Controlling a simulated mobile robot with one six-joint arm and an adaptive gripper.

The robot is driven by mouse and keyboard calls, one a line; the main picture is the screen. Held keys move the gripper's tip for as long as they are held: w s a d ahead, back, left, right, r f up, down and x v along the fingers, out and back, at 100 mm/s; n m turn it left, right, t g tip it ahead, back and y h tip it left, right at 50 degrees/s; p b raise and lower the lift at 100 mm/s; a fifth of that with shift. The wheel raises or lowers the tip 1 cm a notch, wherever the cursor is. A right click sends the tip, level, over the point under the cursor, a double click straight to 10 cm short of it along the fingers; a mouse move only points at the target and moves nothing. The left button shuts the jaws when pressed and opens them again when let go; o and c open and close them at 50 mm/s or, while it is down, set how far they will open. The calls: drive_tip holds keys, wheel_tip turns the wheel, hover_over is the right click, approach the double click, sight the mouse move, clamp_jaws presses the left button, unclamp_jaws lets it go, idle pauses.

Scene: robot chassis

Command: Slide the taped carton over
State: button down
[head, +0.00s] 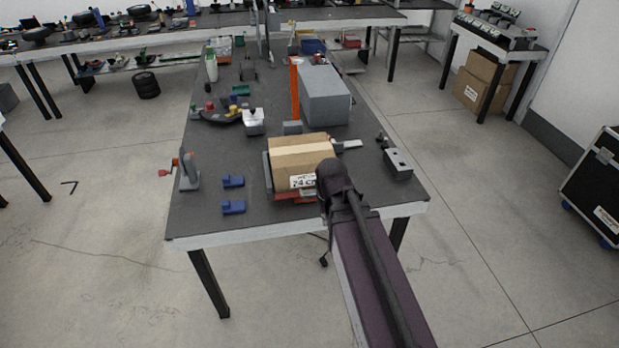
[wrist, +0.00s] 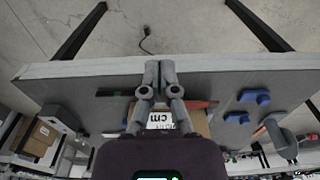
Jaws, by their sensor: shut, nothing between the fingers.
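The taped carton (head: 290,152) is a brown box with a pale tape strip across its top and a white label on its near side. It sits near the front of the dark workbench (head: 205,220), with red and grey parts around its base. In the wrist view the carton (wrist: 201,122) shows partly behind my fingers, with its label between them. My gripper (wrist: 159,68) is shut and empty, its fingertips together and overlapping the bench's front edge in that view. In the head view my arm hides the fingers and covers the carton's right front corner. I cannot tell whether they touch it.
Two blue blocks (head: 233,181) lie left of the carton, beside a grey upright part (head: 188,169) with a red handle. A large grey box (head: 325,97) and an orange post (head: 295,92) stand behind it. A grey device (head: 398,163) lies right.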

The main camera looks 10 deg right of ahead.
drive_tip(key=w+r+t+p, duration=0.1)
drive_tip(key=w+r+t, duration=0.1)
drive_tip(key=w, duration=1.7)
drive_tip(key=shift+w+d+n+t, duration=0.25)
drive_tip(key=shift+w+n+t, duration=0.15)
drive_tip(key=shift+t, duration=0.1)
drive_tip(key=shift+f, duration=0.25)
drive_tip(key=b, duration=1)
approach(308, 184)
drive_tip(key=s+f, duration=0.1)
drive_tip(key=f, duration=0.2)
drive_tip(key=s+f, duration=0.1)
drive_tip(key=f, duration=0.1)
drive_tip(key=shift+s+d+f, duration=0.1)
drive_tip(key=shift+s+d, duration=0.2)
drive_tip(key=shift+w+a+r, duration=0.1)
drive_tip(key=shift+w, duration=0.85)
drive_tip(key=shift+w+a+r, duration=0.1)
drive_tip(key=shift+w, duration=0.95)
